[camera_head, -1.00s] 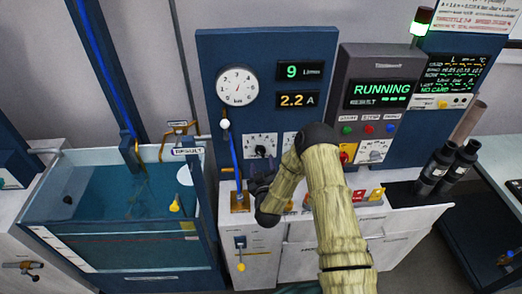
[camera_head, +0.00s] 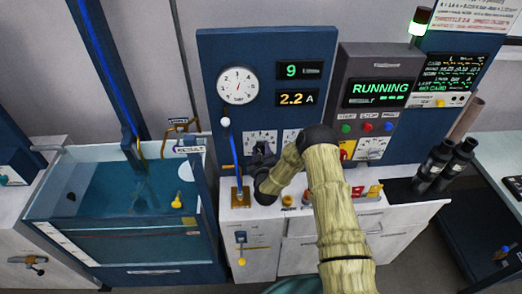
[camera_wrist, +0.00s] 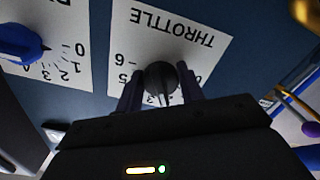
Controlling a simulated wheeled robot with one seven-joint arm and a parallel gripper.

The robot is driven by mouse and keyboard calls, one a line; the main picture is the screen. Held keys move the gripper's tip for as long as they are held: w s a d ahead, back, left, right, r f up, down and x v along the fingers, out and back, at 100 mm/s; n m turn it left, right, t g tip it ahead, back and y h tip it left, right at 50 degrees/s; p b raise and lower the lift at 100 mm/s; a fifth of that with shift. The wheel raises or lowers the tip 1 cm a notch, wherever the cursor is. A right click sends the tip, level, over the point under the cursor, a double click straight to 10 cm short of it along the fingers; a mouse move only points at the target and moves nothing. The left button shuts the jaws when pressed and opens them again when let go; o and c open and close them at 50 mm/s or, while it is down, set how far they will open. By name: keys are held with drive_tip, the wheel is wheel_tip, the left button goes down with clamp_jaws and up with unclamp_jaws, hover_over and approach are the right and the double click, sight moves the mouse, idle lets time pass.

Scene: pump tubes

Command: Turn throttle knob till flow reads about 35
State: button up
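The throttle knob (camera_wrist: 161,78) is a dark round knob on a white dial plate marked THROTTLE (camera_wrist: 170,35), which appears upside down in the wrist view. In the head view the throttle plate (camera_head: 262,137) is on the blue panel below the gauge. My gripper (camera_wrist: 161,88) has one finger on each side of the knob; I cannot tell whether they press on it. In the head view my gripper (camera_head: 262,162) is at the plate's lower part and hides much of the knob. The green flow display (camera_head: 299,70) reads 9 L/min.
A round gauge (camera_head: 238,87) and an amber display (camera_head: 298,98) reading 2.2 A sit above. A blue knob (camera_wrist: 22,44) on a second dial is beside the throttle in the wrist view. A vertical rod with a white ball (camera_head: 225,122) stands left of my gripper. A water tank (camera_head: 120,230) is further left.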

drive_tip(key=c, duration=0.3)
drive_tip(key=shift+f+m+b, duration=0.1)
drive_tip(key=shift+m+b, duration=0.2)
drive_tip(key=shift+b, duration=0.2)
drive_tip(key=m+b, duration=0.3)
drive_tip(key=b, duration=0.1)
drive_tip(key=shift+f, duration=0.2)
drive_tip(key=m+b, duration=0.4)
drive_tip(key=b, duration=0.1)
drive_tip(key=shift+m, duration=0.3)
drive_tip(key=m+b, duration=0.5)
drive_tip(key=b, duration=0.1)
drive_tip(key=shift+a+b, duration=0.1)
drive_tip(key=shift+b, duration=0.3)
drive_tip(key=shift+r+m+b, duration=0.15)
drive_tip(key=shift+m+b, duration=0.7)
drive_tip(key=shift+m, duration=0.15)
drive_tip(key=shift+r+m+b, duration=0.1)
drive_tip(key=shift+m+b, duration=0.7)
drive_tip(key=shift+m, duration=0.2)
